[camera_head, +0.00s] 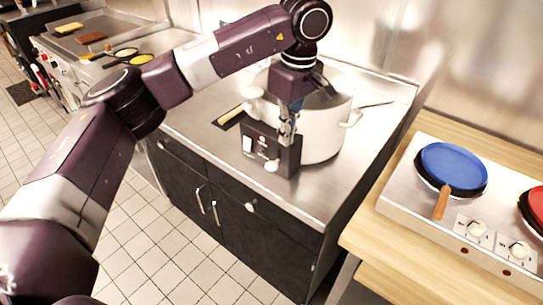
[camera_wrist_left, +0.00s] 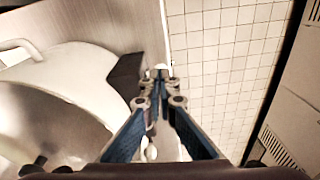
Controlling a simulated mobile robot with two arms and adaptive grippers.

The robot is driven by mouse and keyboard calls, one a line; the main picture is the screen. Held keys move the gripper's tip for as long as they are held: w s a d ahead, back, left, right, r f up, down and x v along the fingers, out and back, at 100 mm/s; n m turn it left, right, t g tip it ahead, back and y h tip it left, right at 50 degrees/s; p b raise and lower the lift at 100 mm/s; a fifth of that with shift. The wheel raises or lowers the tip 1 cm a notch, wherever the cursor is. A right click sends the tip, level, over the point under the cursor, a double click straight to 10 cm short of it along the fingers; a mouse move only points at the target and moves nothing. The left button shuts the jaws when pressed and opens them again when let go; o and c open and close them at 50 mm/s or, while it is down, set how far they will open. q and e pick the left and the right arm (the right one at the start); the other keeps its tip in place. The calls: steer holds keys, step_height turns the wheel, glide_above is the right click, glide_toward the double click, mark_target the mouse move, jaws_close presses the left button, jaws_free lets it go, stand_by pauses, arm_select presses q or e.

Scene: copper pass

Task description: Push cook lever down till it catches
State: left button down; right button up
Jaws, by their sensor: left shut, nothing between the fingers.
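A large white cooker (camera_head: 325,128) stands on the steel counter, with a black control panel (camera_head: 262,142) on its front. A small white knob-like lever (camera_head: 271,166) sticks out low on the panel. My left gripper (camera_head: 285,141) points down at the panel, its fingers closed and empty, a little above the lever. The gap between them is hard to judge. In the left wrist view the closed fingertips (camera_wrist_left: 160,76) are beside the dark panel (camera_wrist_left: 126,74), with the cooker's rim (camera_wrist_left: 60,92) to the left. My right gripper is out of view.
The steel counter (camera_head: 198,117) has black cabinets with handles below. A wooden table (camera_head: 395,222) at the right holds a white stove with a blue pan (camera_head: 453,167) and a red pan (camera_head: 535,205). A griddle stands at the far left. The tiled floor is clear.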

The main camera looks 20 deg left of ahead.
arm_select(q)
steer(key=shift+d+r, duration=0.15)
steer(key=shift+r, duration=1.3)
